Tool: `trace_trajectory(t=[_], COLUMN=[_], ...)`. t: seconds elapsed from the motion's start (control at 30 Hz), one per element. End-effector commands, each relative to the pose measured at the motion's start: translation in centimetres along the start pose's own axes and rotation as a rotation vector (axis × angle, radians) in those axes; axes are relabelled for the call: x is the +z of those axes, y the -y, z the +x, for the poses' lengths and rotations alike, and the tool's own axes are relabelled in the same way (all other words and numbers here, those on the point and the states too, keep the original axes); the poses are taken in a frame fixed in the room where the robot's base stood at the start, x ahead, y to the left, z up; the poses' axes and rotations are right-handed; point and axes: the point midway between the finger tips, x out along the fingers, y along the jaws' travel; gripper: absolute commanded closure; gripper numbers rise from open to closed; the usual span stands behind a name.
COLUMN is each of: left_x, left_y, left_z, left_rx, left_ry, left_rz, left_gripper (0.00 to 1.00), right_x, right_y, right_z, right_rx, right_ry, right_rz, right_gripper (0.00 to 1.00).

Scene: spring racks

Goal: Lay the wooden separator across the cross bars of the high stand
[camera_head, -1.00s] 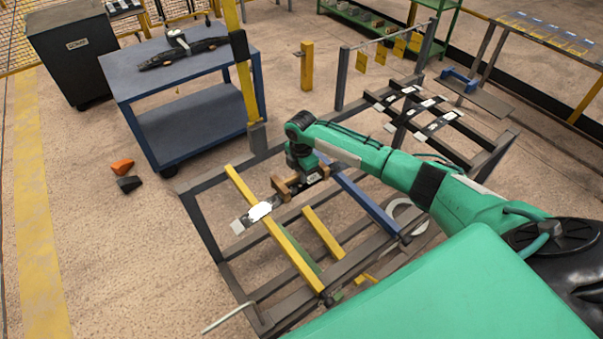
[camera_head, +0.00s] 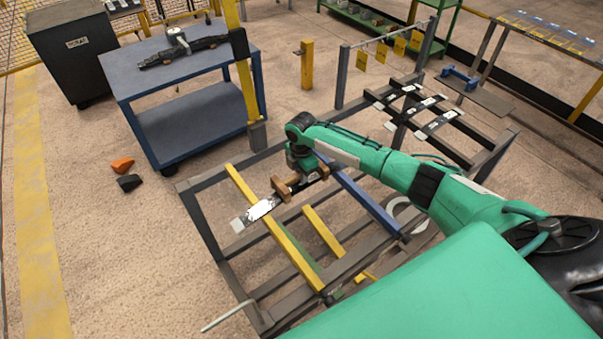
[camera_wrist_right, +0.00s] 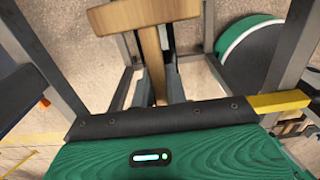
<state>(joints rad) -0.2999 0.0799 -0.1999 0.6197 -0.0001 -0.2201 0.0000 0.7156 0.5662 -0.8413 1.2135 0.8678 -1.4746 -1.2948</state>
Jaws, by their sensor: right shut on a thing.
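My right gripper (camera_head: 303,181) reaches over the near metal frame with yellow and blue bars. It is shut on the wooden separator (camera_head: 281,189), a light brown piece. In the right wrist view, the separator (camera_wrist_right: 148,14) has a wide board with a narrower stem between the two fingers of my right gripper (camera_wrist_right: 158,88). The wrist housing hides its near end. The frame's cross bars (camera_head: 275,230) show below the gripper; I cannot tell whether the separator touches them. My left gripper is not in view.
A dark strip with white patches (camera_head: 260,209) lies beside the gripper over a yellow bar. Another rack with dark strips (camera_head: 415,108) stands at the back right. A blue cart (camera_head: 190,75) stands at the back left. Orange (camera_head: 122,165) and black (camera_head: 129,183) pieces lie on the floor.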

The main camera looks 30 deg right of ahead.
Motion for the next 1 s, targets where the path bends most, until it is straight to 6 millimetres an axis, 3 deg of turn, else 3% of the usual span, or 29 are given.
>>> trace_trajectory(t=[0.6,0.63,0.73,1.0], left_x=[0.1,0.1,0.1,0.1], left_y=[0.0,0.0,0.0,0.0], left_z=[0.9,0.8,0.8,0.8], left_rx=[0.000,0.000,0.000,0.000], left_ry=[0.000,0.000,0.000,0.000], left_rz=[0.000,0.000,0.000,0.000], left_gripper=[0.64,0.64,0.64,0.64], right_x=[0.0,0.0,0.0,0.0], right_y=[0.0,0.0,0.0,0.0], right_z=[1.6,1.5,1.5,1.5], right_rx=[0.000,0.000,0.000,0.000], right_ry=[0.000,0.000,0.000,0.000], right_rz=[0.000,0.000,0.000,0.000], right_gripper=[1.00,0.80,0.60,0.60])
